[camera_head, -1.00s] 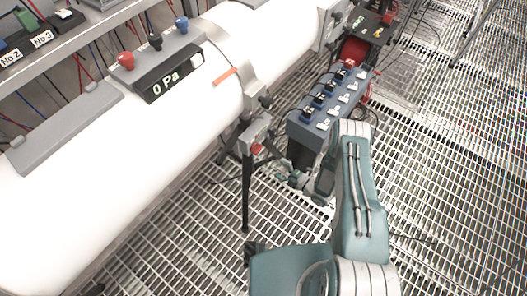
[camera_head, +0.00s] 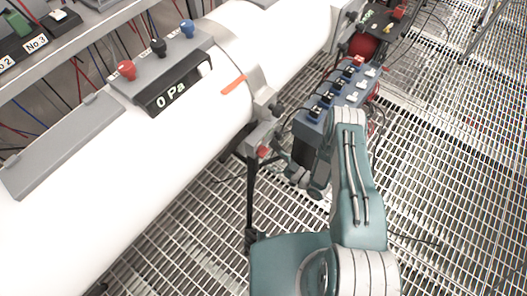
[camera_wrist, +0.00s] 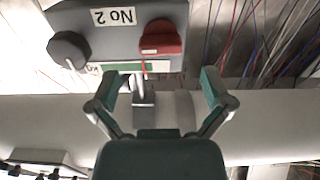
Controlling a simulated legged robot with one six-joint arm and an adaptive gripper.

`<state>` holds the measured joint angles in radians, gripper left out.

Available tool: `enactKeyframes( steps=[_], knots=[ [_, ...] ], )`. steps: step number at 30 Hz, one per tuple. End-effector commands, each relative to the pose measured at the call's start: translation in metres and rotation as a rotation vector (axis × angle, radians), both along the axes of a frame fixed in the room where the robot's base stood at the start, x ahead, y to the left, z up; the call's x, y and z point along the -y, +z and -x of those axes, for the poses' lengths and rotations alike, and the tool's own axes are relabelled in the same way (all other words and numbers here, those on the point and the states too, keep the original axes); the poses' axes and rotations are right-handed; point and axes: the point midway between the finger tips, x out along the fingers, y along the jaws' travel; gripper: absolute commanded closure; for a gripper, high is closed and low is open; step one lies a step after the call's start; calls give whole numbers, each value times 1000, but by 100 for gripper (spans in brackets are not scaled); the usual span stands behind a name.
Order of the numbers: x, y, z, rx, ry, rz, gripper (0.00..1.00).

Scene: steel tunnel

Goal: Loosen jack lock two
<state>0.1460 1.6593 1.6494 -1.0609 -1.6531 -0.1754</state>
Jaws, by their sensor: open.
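In the wrist view a grey box labelled No 2 (camera_wrist: 112,17) appears upside down along the top. It carries a red knob (camera_wrist: 161,38) on the right, a black knob (camera_wrist: 70,50) on the left and a partly covered green display strip (camera_wrist: 128,67). My gripper (camera_wrist: 160,78) is open and empty, its two fingers spread just below the box in the picture. The red knob lies above the gap between them, apart from both. In the head view a jack stand (camera_head: 250,190) with a red knob (camera_head: 263,152) is under the white pipe. My arm hides the fingers there.
The white pipe (camera_head: 110,190) fills the left, with a 0 Pa gauge (camera_head: 178,92). A blue-grey switch box (camera_head: 312,130) stands just beyond my arm. Loose wires (camera_wrist: 285,45) hang at the right of the wrist view. Grating floor is open at the right.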

Motion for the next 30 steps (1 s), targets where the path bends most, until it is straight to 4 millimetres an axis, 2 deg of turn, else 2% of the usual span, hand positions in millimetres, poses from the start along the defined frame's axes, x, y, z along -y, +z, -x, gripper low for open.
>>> enactKeyframes(
  steps=[3, 9, 20, 21, 26, 27, 30],
  knots=[
    [-19, 0, -14, 3, 4, 1, 0],
    [-40, 0, -31, 3, 2, 1, 0],
    [-46, 0, -36, 1, -1, 1, 0],
    [-46, 0, -36, 1, -1, 1, 4],
    [-46, 0, -36, 2, -1, 1, 76],
    [-46, 0, -36, 2, -1, 1, 80],
    [-46, 0, -36, 2, 0, 1, 80]
  ],
)
